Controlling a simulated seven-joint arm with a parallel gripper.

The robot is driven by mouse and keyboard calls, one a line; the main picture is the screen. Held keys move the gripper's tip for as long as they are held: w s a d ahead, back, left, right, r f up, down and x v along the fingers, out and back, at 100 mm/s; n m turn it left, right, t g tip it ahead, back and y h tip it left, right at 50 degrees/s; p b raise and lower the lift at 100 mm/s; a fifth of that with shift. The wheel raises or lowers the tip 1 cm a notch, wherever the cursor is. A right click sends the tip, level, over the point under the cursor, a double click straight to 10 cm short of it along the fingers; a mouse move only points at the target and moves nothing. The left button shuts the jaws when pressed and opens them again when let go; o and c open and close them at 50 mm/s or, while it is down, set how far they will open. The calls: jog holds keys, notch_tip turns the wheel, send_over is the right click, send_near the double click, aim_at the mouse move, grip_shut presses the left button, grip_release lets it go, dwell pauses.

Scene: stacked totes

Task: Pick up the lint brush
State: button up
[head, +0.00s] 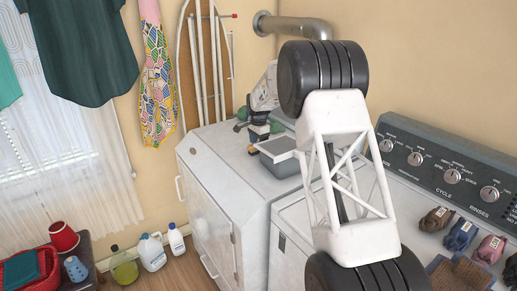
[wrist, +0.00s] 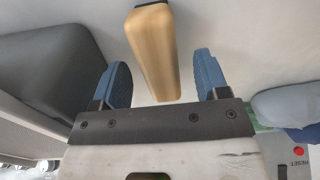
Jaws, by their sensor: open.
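A tan wooden piece (wrist: 157,55), which looks like the handle of the lint brush, lies between my fingers in the wrist view. Its upper end has a dark brown edge and runs up to the picture's top border. My gripper (wrist: 166,82) is open, with one blue finger on each side of the wood and a visible gap to both. In the head view my gripper (head: 258,132) is low over the white top of the far appliance, beside a grey tote. There the brush is mostly hidden; only a small brownish bit (head: 253,150) shows under the gripper.
The grey tote (head: 279,146) stands close to my gripper; a dark grey wall (wrist: 45,75) is at left in the wrist view. Green round items (head: 243,113) lie behind. The appliance's left front top (head: 215,145) is clear.

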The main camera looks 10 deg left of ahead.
jog(key=shift+f, duration=0.15)
dwell(0.4)
jog(key=c, duration=1.1)
jog(key=shift+r, duration=5.05)
jog(key=o, duration=0.4)
jog(key=shift+c, duration=1.1)
jog(key=s+d+r, duration=0.4)
jog(key=d+r, duration=0.4)
jog(key=d, duration=0.5)
jog(key=shift+d, duration=0.3)
